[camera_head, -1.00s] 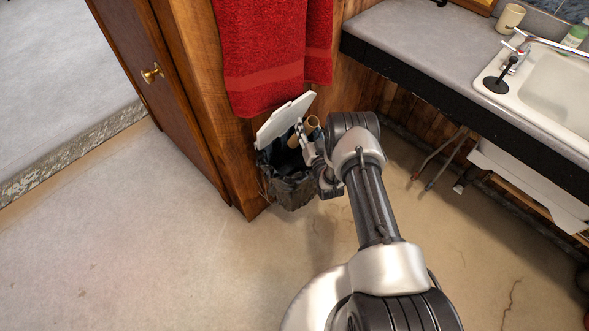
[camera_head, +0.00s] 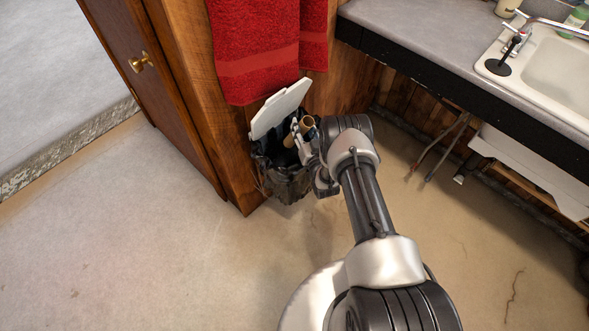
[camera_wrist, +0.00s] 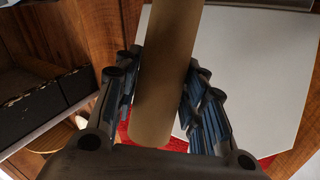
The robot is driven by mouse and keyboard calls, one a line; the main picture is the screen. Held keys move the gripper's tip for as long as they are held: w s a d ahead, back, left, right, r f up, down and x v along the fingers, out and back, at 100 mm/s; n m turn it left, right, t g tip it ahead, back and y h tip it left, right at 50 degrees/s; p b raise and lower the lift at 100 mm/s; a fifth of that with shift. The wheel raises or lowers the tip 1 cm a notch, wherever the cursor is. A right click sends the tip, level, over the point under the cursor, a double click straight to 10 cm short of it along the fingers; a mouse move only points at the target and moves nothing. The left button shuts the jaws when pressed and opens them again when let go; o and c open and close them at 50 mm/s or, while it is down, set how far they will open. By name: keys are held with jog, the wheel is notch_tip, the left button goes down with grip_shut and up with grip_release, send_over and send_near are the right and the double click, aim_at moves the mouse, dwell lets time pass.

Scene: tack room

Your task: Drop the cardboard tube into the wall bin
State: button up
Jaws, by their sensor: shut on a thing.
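The brown cardboard tube (camera_wrist: 166,70) is held between the two fingers of my gripper (camera_wrist: 162,95) in the wrist view. In the head view the tube (camera_head: 306,124) shows at the mouth of the wall bin, next to my gripper (camera_head: 303,143). The wall bin (camera_head: 283,182) has a black liner and hangs low on the wooden cabinet side. Its white lid (camera_head: 280,108) is raised, and it fills much of the wrist view behind the tube (camera_wrist: 240,75). My arm hides the bin's right side. I cannot tell how far the tube reaches inside the bin.
A red towel (camera_head: 255,50) hangs just above the lid. A grey counter (camera_head: 420,30) with a white sink (camera_head: 550,70) is at the right, with pipes (camera_head: 440,147) below it. The floor (camera_head: 130,240) at the left is clear.

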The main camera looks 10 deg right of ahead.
jog(key=o, duration=1.1)
jog(key=s, duration=0.4)
jog(key=s+d, duration=0.1)
jog(key=s, duration=0.7)
jog(key=shift+d, duration=0.15)
